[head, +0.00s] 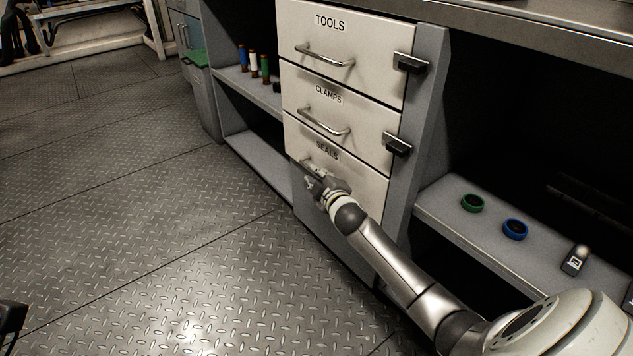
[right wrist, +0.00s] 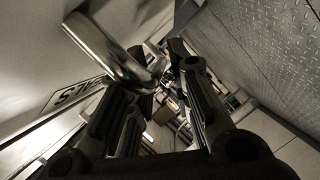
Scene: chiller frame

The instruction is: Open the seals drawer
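The seals drawer (head: 355,186) is the lowest labelled drawer in the white stack, and its front looks flush with the drawers above. My right gripper (head: 309,177) is at the left part of its front, by the handle, which it mostly hides. In the right wrist view, the bright metal seals handle (right wrist: 104,50) runs past the tip of one finger, and the SEALS label shows beside it. The fingers of my right gripper (right wrist: 163,72) stand apart with a gap. I cannot tell whether the bar lies between them. A dark part of my left gripper (head: 10,317) shows at the lower left edge.
The tools drawer (head: 372,58) and clamps drawer (head: 365,128) above are shut, with black latches (head: 410,63) at their right edges. A shelf at right holds a green ring (head: 472,203), a blue ring (head: 515,229) and a small device (head: 575,260). The floor at left is clear.

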